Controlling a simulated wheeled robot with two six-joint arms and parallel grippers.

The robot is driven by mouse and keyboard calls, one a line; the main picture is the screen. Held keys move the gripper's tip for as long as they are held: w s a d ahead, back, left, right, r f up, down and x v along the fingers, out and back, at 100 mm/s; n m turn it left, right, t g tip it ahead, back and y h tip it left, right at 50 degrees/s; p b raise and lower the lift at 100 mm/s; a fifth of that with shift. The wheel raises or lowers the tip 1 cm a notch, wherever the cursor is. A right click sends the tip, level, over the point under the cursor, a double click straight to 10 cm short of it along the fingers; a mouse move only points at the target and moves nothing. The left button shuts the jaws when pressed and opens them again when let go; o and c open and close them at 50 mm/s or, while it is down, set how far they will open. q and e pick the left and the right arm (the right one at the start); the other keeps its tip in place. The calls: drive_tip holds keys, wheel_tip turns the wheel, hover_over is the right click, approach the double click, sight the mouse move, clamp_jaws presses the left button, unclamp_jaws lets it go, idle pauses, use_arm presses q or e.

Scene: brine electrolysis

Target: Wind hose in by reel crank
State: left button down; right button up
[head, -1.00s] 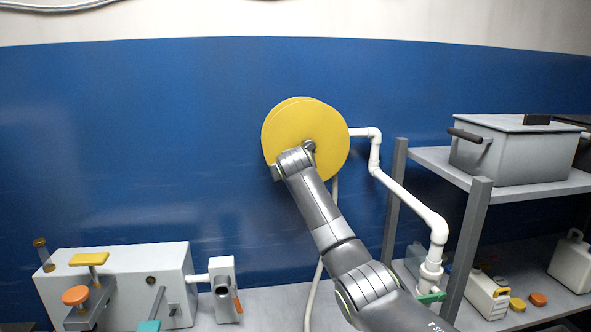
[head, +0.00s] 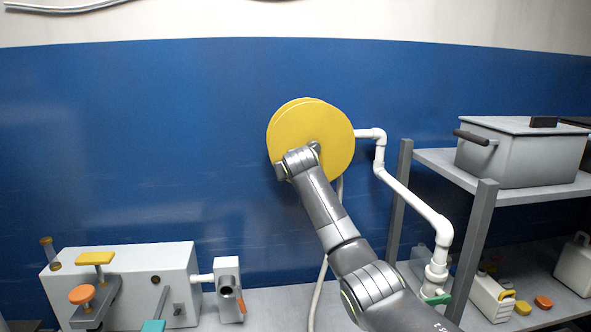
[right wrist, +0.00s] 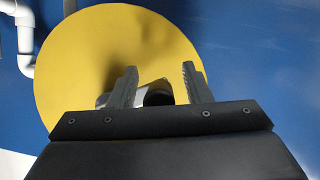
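The round yellow hose reel (head: 325,125) is mounted on the blue wall. It also fills much of the right wrist view (right wrist: 75,75). A pale hose (head: 317,292) hangs down below it, partly behind my right arm. My right arm reaches up to the reel's face, and its wrist hides the gripper in the head view. In the right wrist view my right gripper (right wrist: 159,84) has its two fingers apart, facing the reel. A dark and pale piece, perhaps the crank (right wrist: 156,97), shows between and behind the fingers; contact cannot be told. My left gripper is not in view.
A white pipe (head: 408,188) runs from beside the reel down past the grey shelf (head: 480,225). A lidded grey box (head: 520,155) stands on the shelf. A white apparatus (head: 130,285) with orange and yellow knobs stands lower left. The wall left of the reel is clear.

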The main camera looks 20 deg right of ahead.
drive_tip(key=shift+s+r, duration=0.1)
drive_tip(key=shift+s, duration=0.05)
drive_tip(key=shift+s+a+r+b, duration=0.15)
drive_tip(key=shift+s+a+b, duration=0.05)
drive_tip(key=shift+s+b, duration=0.25)
drive_tip(key=b+v, duration=0.5)
drive_tip(key=v, duration=1.1)
